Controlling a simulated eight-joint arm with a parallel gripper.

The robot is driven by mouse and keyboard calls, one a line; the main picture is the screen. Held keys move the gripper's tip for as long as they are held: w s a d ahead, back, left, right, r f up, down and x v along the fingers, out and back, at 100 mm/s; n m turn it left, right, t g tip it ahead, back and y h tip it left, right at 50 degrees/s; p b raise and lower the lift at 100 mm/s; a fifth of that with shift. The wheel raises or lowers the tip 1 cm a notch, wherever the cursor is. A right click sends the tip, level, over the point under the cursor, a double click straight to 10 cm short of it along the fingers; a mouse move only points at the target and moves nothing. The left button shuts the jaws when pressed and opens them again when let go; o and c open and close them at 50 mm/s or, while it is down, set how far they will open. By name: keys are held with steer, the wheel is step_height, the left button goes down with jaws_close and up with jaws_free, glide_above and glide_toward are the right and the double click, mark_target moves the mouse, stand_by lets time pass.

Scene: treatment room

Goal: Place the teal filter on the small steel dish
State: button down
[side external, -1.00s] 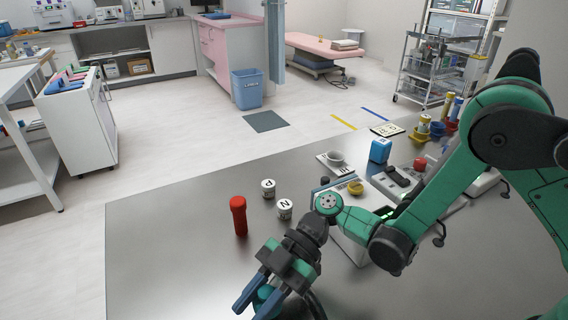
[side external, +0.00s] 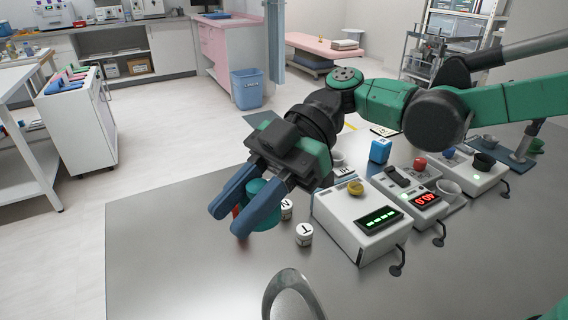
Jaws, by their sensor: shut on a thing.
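My gripper (side external: 232,220) hangs above the steel table, its blue fingers pointing down to the left. It is shut on the teal filter (side external: 264,188), a round teal piece partly hidden by the fingers. The filter appears raised off the table. A curved steel-coloured piece (side external: 290,276) stands at the bottom edge, cut off by the frame. I cannot tell whether it is the small steel dish, and I make out no other clear steel dish.
A white jar marked T (side external: 304,234) and another jar (side external: 286,209) stand near the gripper. The red bottle is mostly hidden behind the fingers. A white device (side external: 338,226) with a yellow dish (side external: 356,187) stands to the right. The table's front left is clear.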

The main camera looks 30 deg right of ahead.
steer(key=shift+r, duration=0.75)
steer(key=w+d+f+m+t+h, duration=0.2)
steer(key=w+d+m+t+h, duration=0.15)
steer(key=d+m+t, duration=0.35)
steer(key=w+d+f+m+t+h, duration=0.1)
steer(key=w+d+m+t+h, duration=0.1)
steer(key=d+m+t+h, duration=0.45)
steer(key=w+d+f+m+t+h, duration=0.2)
steer(key=w+d+m+t+h, duration=0.15)
steer(key=d+m, duration=0.6)
steer(key=s+a+n+g+y, duration=0.2)
steer(key=a+n+g+y, duration=0.2)
steer(key=a+n+y, duration=0.4)
steer(key=s+a+n+g+y, duration=0.2)
steer(key=a+n+g+y, duration=0.35)
steer(key=a+n, duration=0.3)
steer(key=s+a+r+n+g, duration=0.1)
steer(key=a+r+n+g, duration=0.1)
steer(key=s+a+r+n+g, duration=0.1)
steer(key=s+a+n+g, duration=0.1)
steer(key=g, duration=0.1)
steer(key=s+a+r+n+g, duration=0.2)
steer(key=shift+a+r+n+g, duration=0.3)
steer(key=shift+n+g, duration=0.05)
steer(key=shift+f, duration=0.1)
